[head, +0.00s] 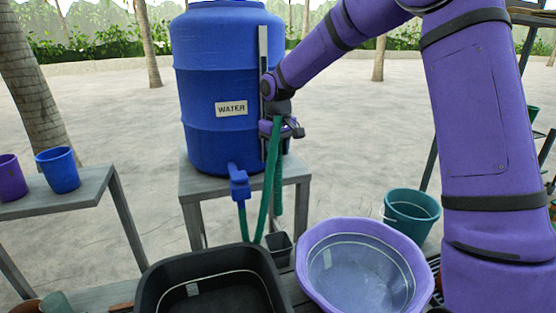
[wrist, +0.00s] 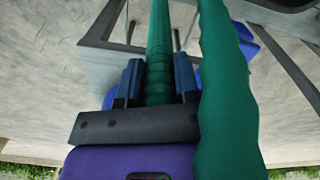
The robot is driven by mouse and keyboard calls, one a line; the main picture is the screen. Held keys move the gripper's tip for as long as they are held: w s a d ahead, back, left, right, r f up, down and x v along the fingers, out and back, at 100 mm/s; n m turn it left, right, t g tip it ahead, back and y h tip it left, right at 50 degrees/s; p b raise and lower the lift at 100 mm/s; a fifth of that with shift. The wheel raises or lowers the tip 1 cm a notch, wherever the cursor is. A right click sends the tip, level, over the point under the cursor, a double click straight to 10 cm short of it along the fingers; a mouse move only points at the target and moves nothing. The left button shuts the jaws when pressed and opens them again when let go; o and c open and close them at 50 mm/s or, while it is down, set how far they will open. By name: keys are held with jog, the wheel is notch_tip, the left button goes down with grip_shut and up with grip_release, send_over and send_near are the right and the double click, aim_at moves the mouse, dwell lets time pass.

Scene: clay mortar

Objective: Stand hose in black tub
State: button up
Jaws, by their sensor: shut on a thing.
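The green hose (head: 267,190) hangs near the front of the blue water barrel, with a lower part running up to the blue spigot. My gripper (head: 281,128) is in front of the barrel, shut on the hose. In the wrist view the hose (wrist: 159,50) passes between the two blue-grey fingers (wrist: 158,84), and another thick stretch of it (wrist: 222,90) runs along the right. The black tub (head: 210,283) is at the bottom of the head view, below the hose. Its near part is cut off by the frame. The hose's free end cannot be made out for certain.
The blue barrel (head: 222,80) stands on a grey table (head: 194,183). A purple basin (head: 314,248) is right of the tub, with a teal bucket (head: 411,213) behind it. A left bench (head: 85,190) holds blue and purple cups. A small dark pot (head: 279,245) sits behind the tub.

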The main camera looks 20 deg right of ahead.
jog(key=shift+r, duration=2.9)
jog(key=shift+f, duration=0.1)
jog(key=s+a+f+g+y, duration=0.1)
jog(key=s+a+f, duration=0.2)
jog(key=f, duration=0.6)
jog(key=s+a+f+g+y, duration=0.1)
jog(key=s+a+f, duration=0.3)
jog(key=f, duration=0.6)
jog(key=s+a+f+g+y, duration=0.1)
jog(key=s+a+f+y, duration=0.2)
jog(key=f, duration=0.7)
jog(key=shift+s+a, duration=0.35)
jog(key=shift+s, duration=1)
jog(key=o, duration=1.7)
jog(key=v, duration=1.1)
jog(key=shift+s+a+r, duration=0.2)
jog(key=shift+s+a, duration=0.1)
jog(key=shift+a, duration=0.05)
